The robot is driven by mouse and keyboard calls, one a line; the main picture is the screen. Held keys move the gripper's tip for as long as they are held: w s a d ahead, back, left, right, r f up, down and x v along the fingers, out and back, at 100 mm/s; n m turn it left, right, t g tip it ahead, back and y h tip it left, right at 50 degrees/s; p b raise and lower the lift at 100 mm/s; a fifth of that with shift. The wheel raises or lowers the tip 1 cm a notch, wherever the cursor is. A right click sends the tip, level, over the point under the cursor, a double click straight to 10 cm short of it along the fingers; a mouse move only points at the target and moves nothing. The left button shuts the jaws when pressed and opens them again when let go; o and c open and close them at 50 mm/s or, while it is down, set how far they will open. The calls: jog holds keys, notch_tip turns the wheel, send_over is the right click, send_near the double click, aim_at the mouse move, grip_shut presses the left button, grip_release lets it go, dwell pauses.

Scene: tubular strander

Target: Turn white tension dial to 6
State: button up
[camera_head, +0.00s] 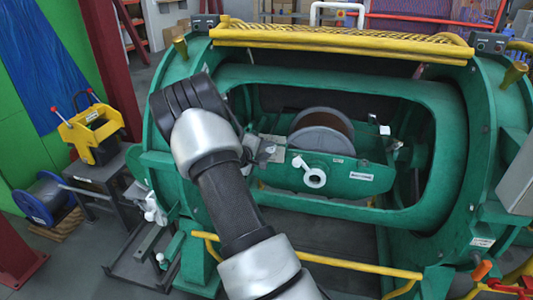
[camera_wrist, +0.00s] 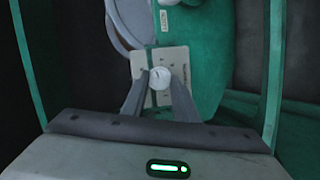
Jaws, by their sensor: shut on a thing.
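The white tension dial (camera_wrist: 160,77) is a small round knob on a pale marked plate (camera_wrist: 176,57) in the wrist view. My gripper (camera_wrist: 160,88) has one finger on each side of the dial and is shut on it. A dark pointer line shows on the dial face, but the plate's numbers are too small to read. In the head view my gripper is at the left end of the green cradle (camera_head: 340,182), mostly behind my arm. I cannot make out the dial there.
A white crank-like handle (camera_head: 314,178) sticks out of the cradle right of my gripper, below a grey reel (camera_head: 318,132). The green machine frame (camera_head: 455,150) surrounds the opening. A yellow rail (camera_head: 340,264) crosses in front.

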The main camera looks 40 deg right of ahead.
jog(key=o, duration=1.1)
jog(key=shift+c, duration=0.2)
jog(key=p+v, duration=0.2)
jog(key=v, duration=1.5)
jog(key=shift+s+a, duration=0.15)
